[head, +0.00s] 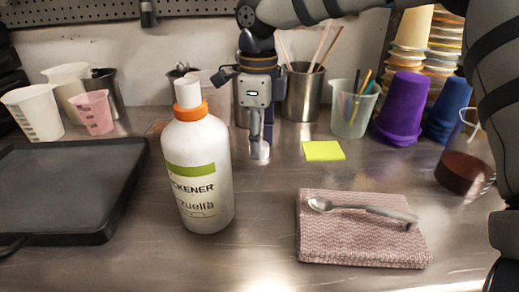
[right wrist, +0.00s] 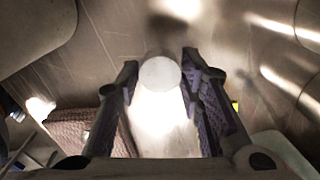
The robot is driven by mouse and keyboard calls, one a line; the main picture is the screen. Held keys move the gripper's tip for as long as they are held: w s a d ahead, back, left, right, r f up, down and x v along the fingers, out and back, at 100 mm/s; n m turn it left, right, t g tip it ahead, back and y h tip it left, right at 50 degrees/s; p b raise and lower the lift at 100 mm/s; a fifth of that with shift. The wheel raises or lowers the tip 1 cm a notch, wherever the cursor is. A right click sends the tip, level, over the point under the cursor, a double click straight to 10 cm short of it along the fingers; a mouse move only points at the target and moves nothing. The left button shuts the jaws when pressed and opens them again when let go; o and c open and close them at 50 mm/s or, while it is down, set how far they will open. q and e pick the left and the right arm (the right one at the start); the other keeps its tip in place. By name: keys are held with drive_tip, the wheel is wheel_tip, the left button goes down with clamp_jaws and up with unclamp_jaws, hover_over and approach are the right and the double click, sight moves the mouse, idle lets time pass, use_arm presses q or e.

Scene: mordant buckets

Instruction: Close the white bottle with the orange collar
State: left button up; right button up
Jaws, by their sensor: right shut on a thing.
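The white bottle (head: 205,165) stands upright on the metal table, left of centre in the head view. An orange collar (head: 190,111) circles its neck, and a white cylindrical part (head: 187,92) rises above the collar. I cannot tell whether that part is open on top. My right gripper (head: 261,138) points down, behind and to the right of the bottle, apart from it. Its fingers are shut on a small pale cap (head: 259,152); in the right wrist view, the cap's round white face (right wrist: 160,74) shows between the fingertips (right wrist: 160,84). My left gripper is out of view.
A dark tray (head: 65,180) lies left of the bottle. A folded cloth (head: 360,245) with a metal spoon (head: 365,210) lies front right. A yellow note (head: 323,151) lies right of the gripper. Cups, a steel tool pot (head: 302,95) and a beaker (head: 465,160) line the back and right.

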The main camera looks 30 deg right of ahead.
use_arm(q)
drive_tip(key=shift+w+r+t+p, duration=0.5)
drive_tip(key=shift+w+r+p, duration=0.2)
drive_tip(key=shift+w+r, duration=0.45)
use_arm(e)
drive_tip(key=s+a+r, duration=0.6)
drive_tip(key=s+r, duration=0.3)
drive_tip(key=s, duration=0.2)
drive_tip(key=shift+a, duration=0.35)
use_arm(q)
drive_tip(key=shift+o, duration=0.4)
use_arm(e)
drive_tip(key=shift+s, duration=0.15)
